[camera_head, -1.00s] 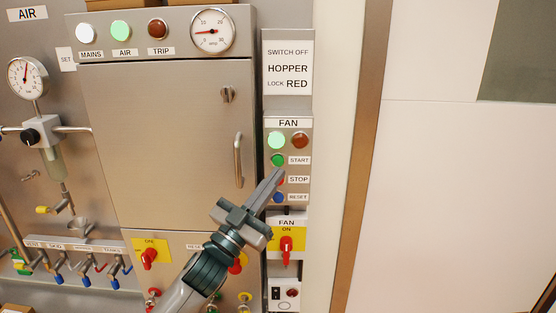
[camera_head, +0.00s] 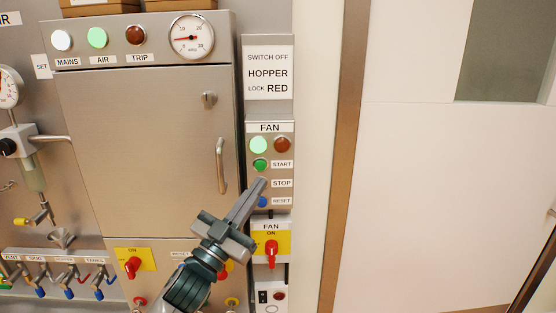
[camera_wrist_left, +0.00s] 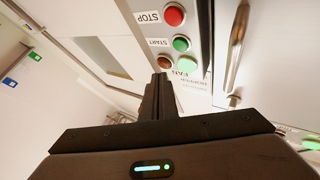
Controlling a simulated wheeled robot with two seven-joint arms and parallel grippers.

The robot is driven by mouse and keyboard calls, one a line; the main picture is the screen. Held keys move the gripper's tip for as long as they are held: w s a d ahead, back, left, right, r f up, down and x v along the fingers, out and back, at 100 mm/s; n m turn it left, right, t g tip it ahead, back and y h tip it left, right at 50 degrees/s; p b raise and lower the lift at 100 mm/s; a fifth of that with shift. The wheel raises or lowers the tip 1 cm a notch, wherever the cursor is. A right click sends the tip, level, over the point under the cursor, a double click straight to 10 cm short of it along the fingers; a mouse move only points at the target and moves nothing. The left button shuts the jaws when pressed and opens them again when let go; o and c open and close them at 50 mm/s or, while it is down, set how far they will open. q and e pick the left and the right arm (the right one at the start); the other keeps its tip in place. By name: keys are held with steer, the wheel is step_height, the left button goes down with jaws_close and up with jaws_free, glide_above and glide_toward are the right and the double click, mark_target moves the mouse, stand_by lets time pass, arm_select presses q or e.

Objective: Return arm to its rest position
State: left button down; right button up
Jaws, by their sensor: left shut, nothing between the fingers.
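My left gripper (camera_head: 259,186) is shut and empty, with its fingertips in front of the fan panel (camera_head: 288,190), near the STOP label. The red STOP button is hidden behind the fingers in the head view but shows in the left wrist view (camera_wrist_left: 174,15). The green START button (camera_head: 260,165) is just above the fingertips, and the blue RESET button (camera_head: 262,202) is just below and right of them. In the left wrist view the shut fingers (camera_wrist_left: 160,82) point toward the panel. I cannot tell whether they touch it. My right gripper is out of view.
The steel cabinet (camera_head: 140,140) with its vertical handle (camera_head: 221,166) stands left of the fan panel. The red fan switch (camera_head: 271,249) on a yellow plate is below. Valves (camera_head: 70,280) line the lower left. The pale wall at right is clear.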

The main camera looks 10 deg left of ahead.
arm_select(q)
steer(key=s+a+f+n+g+y, duration=0.1)
steer(key=s+f+n+g+y, duration=0.2)
steer(key=f, duration=0.6)
steer(key=s+a+f+g+y, duration=0.15)
steer(key=s+f, duration=0.25)
steer(key=f, duration=0.6)
steer(key=s+a+f+n+g+y, duration=0.1)
steer(key=s+f+n+g+y, duration=0.2)
steer(key=f, duration=0.6)
steer(key=s+f+m+g, duration=0.1)
steer(key=s+f+g, duration=0.6)
steer(key=s, duration=0.7)
steer(key=s+f+g, duration=0.4)
steer(key=s+f, duration=0.5)
steer(key=s, duration=0.6)
step_height(320, 180, down, 28)
steer(key=g, duration=0.1)
steer(key=s+a+f+g+b, duration=0.1)
steer(key=s+a+f, duration=0.1)
steer(key=s+f, duration=1.6)
steer(key=shift+s+a+f+m+y, duration=0.25)
steer(key=shift+f+y, duration=0.2)
steer(key=shift+f, duration=0.35)
